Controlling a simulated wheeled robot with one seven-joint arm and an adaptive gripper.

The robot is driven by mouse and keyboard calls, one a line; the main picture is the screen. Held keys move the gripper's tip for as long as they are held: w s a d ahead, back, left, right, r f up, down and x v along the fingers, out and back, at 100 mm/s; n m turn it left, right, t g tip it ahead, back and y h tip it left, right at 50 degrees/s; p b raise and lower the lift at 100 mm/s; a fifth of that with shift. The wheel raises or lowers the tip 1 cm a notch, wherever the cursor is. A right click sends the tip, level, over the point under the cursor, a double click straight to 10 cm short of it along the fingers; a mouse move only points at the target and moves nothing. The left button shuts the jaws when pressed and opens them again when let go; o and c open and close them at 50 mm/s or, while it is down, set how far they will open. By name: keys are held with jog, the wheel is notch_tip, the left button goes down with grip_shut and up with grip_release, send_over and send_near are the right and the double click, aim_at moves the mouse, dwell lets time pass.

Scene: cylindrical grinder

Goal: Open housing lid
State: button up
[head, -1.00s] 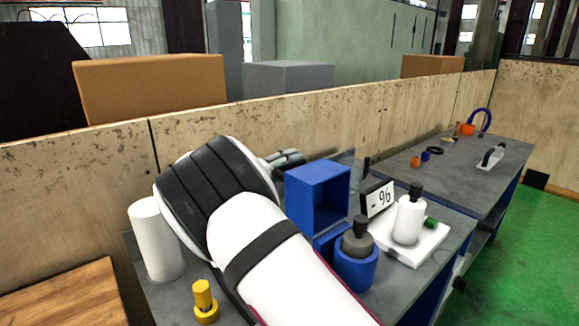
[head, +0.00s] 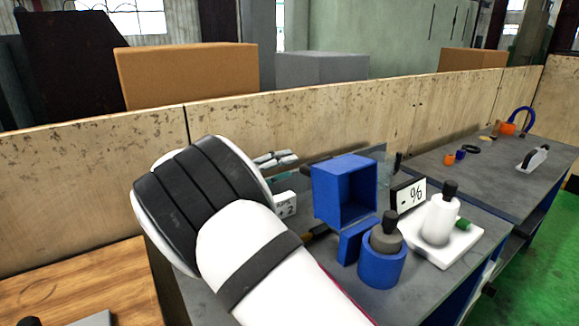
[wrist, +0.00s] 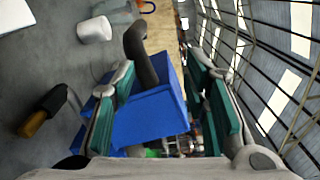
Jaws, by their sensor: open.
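A blue box-shaped housing (head: 338,200) stands on the grey bench, its open side facing the front right. A clear panel (head: 372,163) shows behind it; I cannot tell whether this is the lid. In the wrist view the blue housing (wrist: 150,118) lies between and beyond my fingers, with a dark curved handle-like bar (wrist: 138,48) in front of or on it. My gripper (wrist: 160,78) is open, with nothing held between its green-lined fingers. In the head view my gripper (head: 275,160) is left of the housing, partly hidden by my wrist.
In front of the housing are a blue round holder (head: 381,268) with a grey dark-topped piece, and a white bottle (head: 438,220) on a white base. A wooden wall (head: 400,110) runs behind the bench. Small parts lie on the far bench.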

jog(key=shift+c, duration=0.2)
jog(key=shift+a, duration=0.1)
grip_shut()
jog(key=a+f+m+t+y+p, duration=0.1)
jog(key=a+f+m+y+p, duration=0.2)
jog(key=m, duration=0.8)
jog(key=a+f+m+y+p, duration=0.2)
jog(key=a+m+y, duration=0.1)
jog(key=m, duration=0.8)
jog(key=x, duration=0.9)
jog(key=shift+w+a, duration=0.25)
jog(key=shift+w, duration=0.25)
jog(key=s+d+r+p, duration=0.2)
jog(key=shift+r, duration=0.4)
